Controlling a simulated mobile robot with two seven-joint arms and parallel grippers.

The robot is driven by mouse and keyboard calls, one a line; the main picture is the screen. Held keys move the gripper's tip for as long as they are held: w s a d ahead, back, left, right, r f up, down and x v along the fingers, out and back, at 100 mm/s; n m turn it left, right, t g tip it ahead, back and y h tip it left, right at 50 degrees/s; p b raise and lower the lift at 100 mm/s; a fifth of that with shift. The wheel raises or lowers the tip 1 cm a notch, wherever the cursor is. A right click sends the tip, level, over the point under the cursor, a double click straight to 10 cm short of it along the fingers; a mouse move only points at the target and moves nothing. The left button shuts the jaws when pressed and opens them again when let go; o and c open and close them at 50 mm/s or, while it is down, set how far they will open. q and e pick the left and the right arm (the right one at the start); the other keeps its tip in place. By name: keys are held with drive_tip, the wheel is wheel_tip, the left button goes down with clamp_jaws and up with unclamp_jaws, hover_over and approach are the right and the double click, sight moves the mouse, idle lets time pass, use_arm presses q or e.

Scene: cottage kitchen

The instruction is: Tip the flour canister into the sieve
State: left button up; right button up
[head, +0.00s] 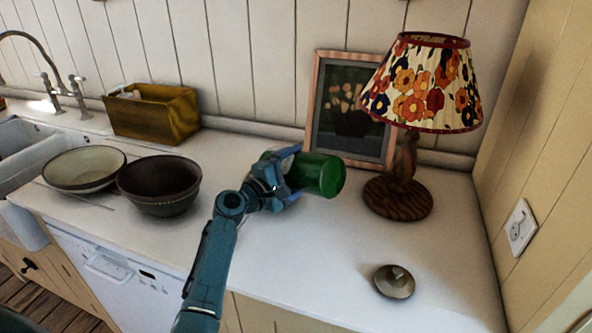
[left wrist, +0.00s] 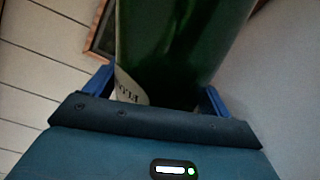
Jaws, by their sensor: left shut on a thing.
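The green flour canister (head: 322,174) lies on its side in the air above the counter, one round end facing right. My left gripper (head: 288,174) is shut around its body. In the left wrist view the canister (left wrist: 185,50) fills the space between the blue fingers, and part of a pale label with letters like "FLO" shows. A dark bowl-shaped vessel (head: 160,184) stands on the counter left of the gripper, with a cream bowl (head: 84,168) beside it. I cannot make out a sieve mesh in either. My right gripper is not in view.
A round lid with a knob (head: 394,282) lies on the front right of the counter (head: 300,265). A flowered lamp (head: 424,85) and a framed picture (head: 347,108) stand behind the canister. A wooden box (head: 152,114) is at the back left. The front middle counter is clear.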

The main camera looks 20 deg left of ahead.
use_arm(q)
drive_tip(key=shift+w+a+r+n+p, duration=0.1)
drive_tip(key=shift+a+r+n+p, duration=0.1)
drive_tip(key=shift+r+n+p, duration=0.35)
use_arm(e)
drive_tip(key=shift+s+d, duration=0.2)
use_arm(q)
drive_tip(key=shift+a+r, duration=0.1)
drive_tip(key=shift+r, duration=0.05)
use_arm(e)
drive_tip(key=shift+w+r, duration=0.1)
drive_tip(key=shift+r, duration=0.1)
use_arm(q)
drive_tip(key=shift+w+a+r, duration=0.1)
drive_tip(key=shift+r+n+p, duration=0.1)
drive_tip(key=shift+n+p, duration=0.15)
drive_tip(key=shift+p, duration=0.1)
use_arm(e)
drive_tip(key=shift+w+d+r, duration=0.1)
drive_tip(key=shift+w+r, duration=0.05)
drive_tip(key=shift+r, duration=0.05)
use_arm(q)
drive_tip(key=shift+a, duration=0.2)
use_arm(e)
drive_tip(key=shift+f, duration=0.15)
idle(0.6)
